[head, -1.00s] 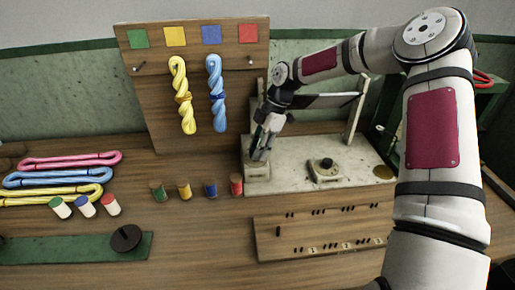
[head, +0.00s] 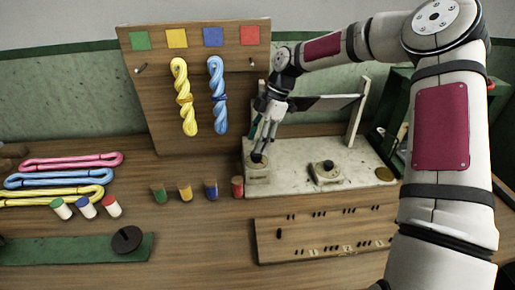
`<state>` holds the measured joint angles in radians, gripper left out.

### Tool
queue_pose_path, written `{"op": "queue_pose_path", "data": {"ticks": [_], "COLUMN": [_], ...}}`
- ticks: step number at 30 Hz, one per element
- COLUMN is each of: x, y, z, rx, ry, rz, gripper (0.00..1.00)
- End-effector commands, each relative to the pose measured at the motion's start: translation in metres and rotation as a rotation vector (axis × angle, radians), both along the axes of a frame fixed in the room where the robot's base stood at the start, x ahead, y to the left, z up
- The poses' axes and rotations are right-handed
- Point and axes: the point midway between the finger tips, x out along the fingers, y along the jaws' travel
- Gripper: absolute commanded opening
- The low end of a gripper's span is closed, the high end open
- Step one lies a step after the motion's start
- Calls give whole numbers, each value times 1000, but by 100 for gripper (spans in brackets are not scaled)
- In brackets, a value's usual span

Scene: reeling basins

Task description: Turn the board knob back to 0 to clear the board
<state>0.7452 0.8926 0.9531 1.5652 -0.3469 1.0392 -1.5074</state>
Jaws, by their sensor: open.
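A pale worn stand (head: 300,181) holds two dark knobs on square bases. The left knob (head: 258,159) is at the stand's front left corner, and the right knob (head: 327,167) is near its middle. I cannot tell which is the board knob, nor read any 0 mark or pointer. My gripper (head: 268,139) is open and points down just above the left knob, with nothing between its fingers. The knob's top shows below the fingertips, and they look apart from it.
A wooden panel (head: 156,108) with colour squares holds yellow (head: 184,98) and blue (head: 216,96) twisted skeins left of my gripper. Several coloured pegs stand before it. A slotted wooden board (head: 325,230) lies in front of the stand. Loose skeins (head: 60,178) lie at left.

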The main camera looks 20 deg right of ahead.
Motion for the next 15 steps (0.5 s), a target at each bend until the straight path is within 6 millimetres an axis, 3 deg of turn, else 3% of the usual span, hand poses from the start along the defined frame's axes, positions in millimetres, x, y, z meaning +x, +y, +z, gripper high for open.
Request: {"op": "queue_pose_path", "data": {"ticks": [6, 15], "x": [0, -1], "y": [1, 1], "z": [38, 55], "rx": [0, 2], "ry": [-1, 2], "rz": [1, 2], "gripper": [50, 50]}}
